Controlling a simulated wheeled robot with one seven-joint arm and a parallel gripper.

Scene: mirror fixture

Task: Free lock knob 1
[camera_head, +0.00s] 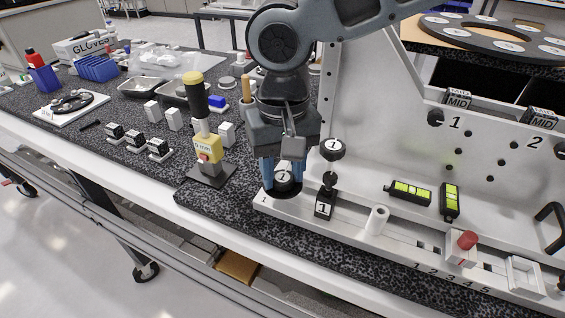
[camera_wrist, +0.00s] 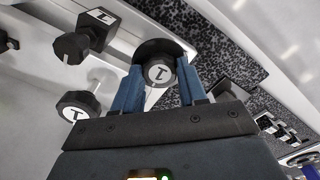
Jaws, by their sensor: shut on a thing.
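A round black knob marked 1 (camera_head: 283,178) sits low at the left end of the white fixture base (camera_head: 345,226). My gripper (camera_head: 282,183) points down over it, with its blue fingers on either side. In the wrist view, the fingers (camera_wrist: 160,88) are shut on the knob (camera_wrist: 159,70), whose white label faces the camera. What lies beneath the knob is hidden. A second black knob labelled 1 (camera_head: 332,149) stands to the right, above a black block labelled 1 (camera_head: 324,204).
The fixture's upright plate (camera_head: 385,150) stands just right of my gripper. A yellow tool with a black handle (camera_head: 208,143) stands close on the left.

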